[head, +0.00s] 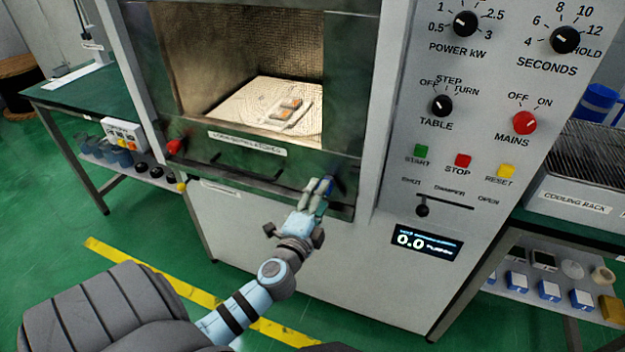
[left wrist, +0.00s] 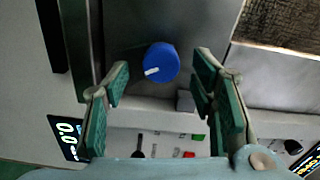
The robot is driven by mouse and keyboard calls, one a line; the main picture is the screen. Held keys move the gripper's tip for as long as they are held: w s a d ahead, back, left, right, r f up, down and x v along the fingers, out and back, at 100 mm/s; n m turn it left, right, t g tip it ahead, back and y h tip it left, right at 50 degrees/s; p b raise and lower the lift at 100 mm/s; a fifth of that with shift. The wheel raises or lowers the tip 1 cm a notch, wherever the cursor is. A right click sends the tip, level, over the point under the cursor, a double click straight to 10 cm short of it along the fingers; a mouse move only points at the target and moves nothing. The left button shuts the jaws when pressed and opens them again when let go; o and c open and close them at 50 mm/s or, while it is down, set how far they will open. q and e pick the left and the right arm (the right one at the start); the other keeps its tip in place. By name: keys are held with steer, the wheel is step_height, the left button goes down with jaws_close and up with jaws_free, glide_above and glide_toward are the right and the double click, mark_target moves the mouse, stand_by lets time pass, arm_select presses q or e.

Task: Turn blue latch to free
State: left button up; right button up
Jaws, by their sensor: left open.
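The blue latch (left wrist: 161,62) is a round blue knob with a white mark, on the dark metal front of the microwave chamber. In the left wrist view its mark points to the left and slightly down. In the head view the blue latch (head: 324,186) shows partly behind the fingers, at the lower right of the chamber opening. My left gripper (head: 316,191) is open in front of it. In the left wrist view the fingers of my left gripper (left wrist: 161,74) stand on either side of the latch, with gaps. My right gripper is not in view.
A red knob (head: 174,147) sits at the chamber's lower left. The control panel (head: 470,140) stands to the right, with a display (head: 426,242) below.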

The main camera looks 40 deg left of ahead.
arm_select(q)
steer(key=v, duration=1)
